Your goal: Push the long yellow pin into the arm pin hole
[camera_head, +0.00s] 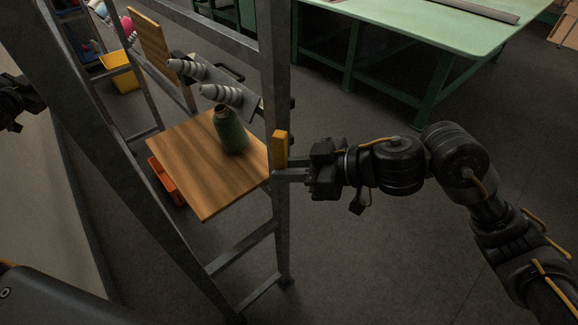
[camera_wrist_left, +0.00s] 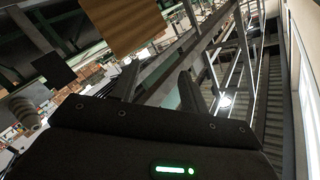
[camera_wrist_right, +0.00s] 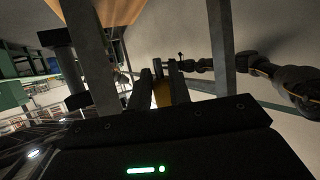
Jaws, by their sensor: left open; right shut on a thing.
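The long yellow pin (camera_head: 280,149) shows as an upright yellow block at the grey frame's near right post. My right gripper (camera_head: 284,174) is shut on it, at its lower part. In the right wrist view the yellow pin (camera_wrist_right: 162,94) sits between the two dark fingers (camera_wrist_right: 162,84). Whether the pin touches the post or has entered a hole cannot be told. I cannot make out the arm pin hole. My left gripper (camera_wrist_left: 160,85) is open and empty, its fingers apart; in the head view only part of the left arm shows at the left edge.
The grey metal frame (camera_head: 136,190) stands between my arms. In it are a wooden board (camera_head: 190,165), a green bottle (camera_head: 230,132) and grey ribbed cones (camera_head: 220,94). An orange bin (camera_head: 165,182) is below. A green table (camera_head: 430,25) stands at the back right; the floor before it is clear.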

